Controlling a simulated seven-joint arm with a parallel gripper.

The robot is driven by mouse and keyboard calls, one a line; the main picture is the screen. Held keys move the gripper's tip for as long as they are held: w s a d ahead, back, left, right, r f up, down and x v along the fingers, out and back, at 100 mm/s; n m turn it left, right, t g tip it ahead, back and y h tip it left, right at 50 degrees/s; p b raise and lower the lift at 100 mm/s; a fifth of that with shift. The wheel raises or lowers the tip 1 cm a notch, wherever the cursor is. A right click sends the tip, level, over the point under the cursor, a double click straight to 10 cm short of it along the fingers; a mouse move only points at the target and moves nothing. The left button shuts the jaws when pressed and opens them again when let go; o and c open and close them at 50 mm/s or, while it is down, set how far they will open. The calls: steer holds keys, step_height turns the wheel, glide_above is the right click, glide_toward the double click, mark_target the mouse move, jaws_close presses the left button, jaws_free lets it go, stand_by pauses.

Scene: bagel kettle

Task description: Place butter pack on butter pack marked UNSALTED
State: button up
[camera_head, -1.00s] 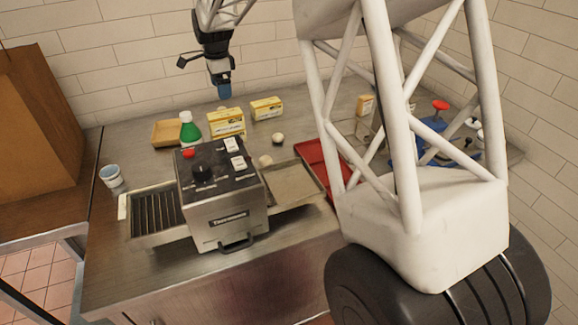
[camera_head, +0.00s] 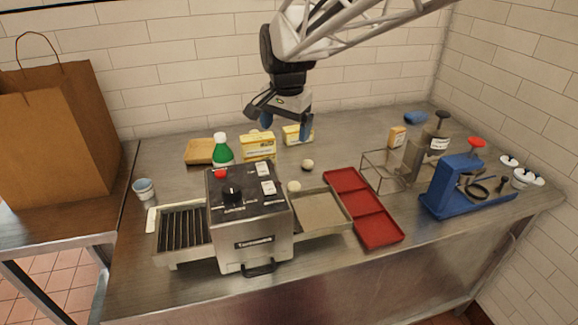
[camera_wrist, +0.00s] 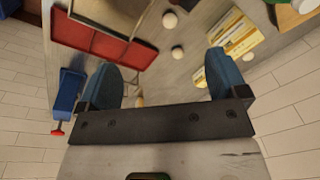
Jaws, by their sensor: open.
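Two yellow-and-white butter packs stand on the steel counter. The nearer pack (camera_head: 258,146) is behind the toaster, and the other pack (camera_head: 298,136) is farther back to its right. Their lettering is too small to read, so I cannot tell which is marked UNSALTED. My gripper (camera_head: 286,123) is open and empty, above the back of the counter near the packs. In the wrist view, my gripper's (camera_wrist: 166,80) blue fingers are spread apart with nothing between them.
Small pale round items (camera_head: 307,165) lie nearby. A red tray (camera_head: 365,208), wire stand (camera_head: 385,171) and blue device (camera_head: 458,190) are to the right. A small orange-and-white pack (camera_head: 397,138) stands at the back.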

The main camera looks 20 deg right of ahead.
steer(key=s+f+n, duration=0.2)
steer(key=s+n, duration=0.2)
steer(key=s, duration=0.8)
steer(key=s+d+f+n+t, duration=0.1)
steer(key=s+f+n, duration=0.2)
steer(key=s, duration=1)
steer(key=shift+s+d+f+n, duration=0.15)
steer(key=shift+s+f+n, duration=0.1)
steer(key=shift+n, duration=0.65)
